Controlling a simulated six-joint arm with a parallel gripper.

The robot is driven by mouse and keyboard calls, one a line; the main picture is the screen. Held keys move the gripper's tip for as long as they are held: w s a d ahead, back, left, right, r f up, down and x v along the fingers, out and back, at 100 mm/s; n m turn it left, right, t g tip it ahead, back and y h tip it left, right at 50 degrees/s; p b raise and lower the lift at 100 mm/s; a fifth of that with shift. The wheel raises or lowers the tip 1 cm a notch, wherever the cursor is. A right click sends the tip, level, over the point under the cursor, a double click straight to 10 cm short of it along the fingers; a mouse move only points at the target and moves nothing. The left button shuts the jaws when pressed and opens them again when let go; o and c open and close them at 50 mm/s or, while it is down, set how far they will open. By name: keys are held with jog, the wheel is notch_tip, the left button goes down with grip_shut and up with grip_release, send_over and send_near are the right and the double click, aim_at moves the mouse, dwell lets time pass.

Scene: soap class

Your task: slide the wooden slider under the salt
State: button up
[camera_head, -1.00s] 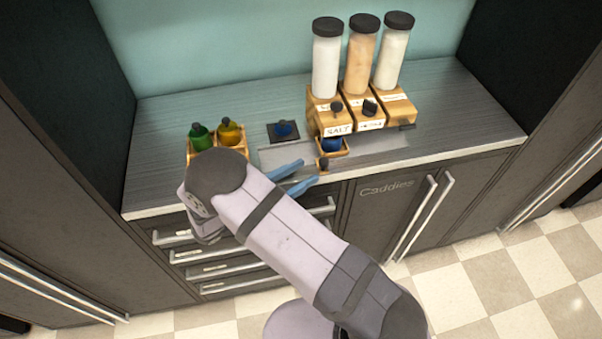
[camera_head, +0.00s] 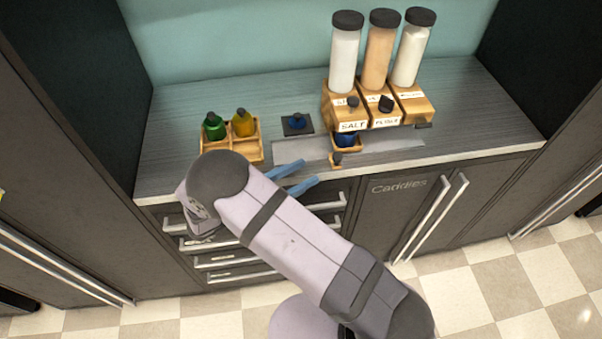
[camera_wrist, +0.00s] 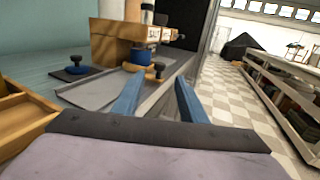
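The wooden slider (camera_head: 337,164) is a small tray at the foot of the salt dispenser (camera_head: 350,112), sticking out toward the counter's front edge. It has a dark knob at its front end and a blue item (camera_head: 346,140) behind the knob, partly under the dispenser. The salt jar (camera_head: 345,62) stands on top, white inside with a black lid. My gripper (camera_head: 311,170) is open and empty, its blue fingers left of the knob and apart from it. In the wrist view the slider (camera_wrist: 149,75) shows just beyond the fingertips (camera_wrist: 160,84).
Two more dispensers (camera_head: 382,110) stand right of the salt. A dark square pad (camera_head: 287,130) with a blue item lies to the left. A wooden caddy (camera_head: 233,151) holds green and yellow bottles. A grey strip (camera_head: 400,146) runs along the counter. Drawers and cabinet doors are below.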

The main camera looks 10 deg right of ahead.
jog(key=shift+s+a+r+p, duration=0.1)
jog(key=shift+s+r+p, duration=0.4)
jog(key=shift+r+p, duration=0.35)
jog(key=shift+s+r+p, duration=0.45)
jog(key=shift+r+p, duration=0.3)
jog(key=shift+r, duration=0.05)
jog(key=shift+s+a+r+p, duration=0.1)
jog(key=shift+s+r+p, duration=0.4)
jog(key=shift+r+p, duration=0.35)
